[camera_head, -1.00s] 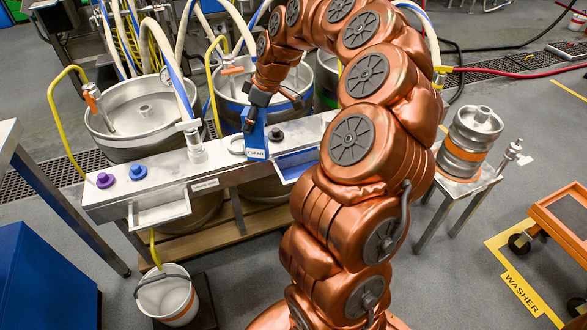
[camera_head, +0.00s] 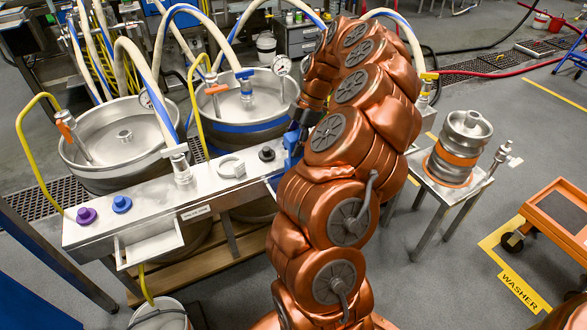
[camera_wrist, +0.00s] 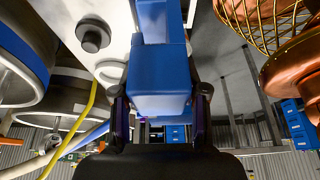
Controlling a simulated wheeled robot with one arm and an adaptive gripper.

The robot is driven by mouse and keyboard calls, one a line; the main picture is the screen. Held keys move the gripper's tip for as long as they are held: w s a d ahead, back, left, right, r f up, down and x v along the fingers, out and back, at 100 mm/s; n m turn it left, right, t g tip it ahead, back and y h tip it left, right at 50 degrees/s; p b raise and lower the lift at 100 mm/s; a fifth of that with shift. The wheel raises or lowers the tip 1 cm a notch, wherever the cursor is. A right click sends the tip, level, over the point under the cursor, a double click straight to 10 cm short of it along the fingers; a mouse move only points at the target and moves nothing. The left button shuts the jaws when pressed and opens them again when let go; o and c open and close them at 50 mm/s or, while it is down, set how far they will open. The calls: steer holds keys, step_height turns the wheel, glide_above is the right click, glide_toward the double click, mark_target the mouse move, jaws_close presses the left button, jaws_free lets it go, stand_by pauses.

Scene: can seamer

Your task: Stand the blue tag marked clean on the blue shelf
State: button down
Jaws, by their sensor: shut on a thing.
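I cannot tell whether the tag touches the shelf.
The steel bench (camera_head: 150,215) carries a purple knob (camera_head: 86,215), a blue knob (camera_head: 121,204), a black knob (camera_head: 267,154) and a steel ring (camera_head: 231,167). Large kegs (camera_head: 122,135) with hoses stand behind. A small keg (camera_head: 459,148) stands on a side table at right.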

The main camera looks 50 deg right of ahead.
mark_target(294, 162)
steer(key=shift+f, duration=3.65)
steer(key=c, duration=0.6)
jaws_free()
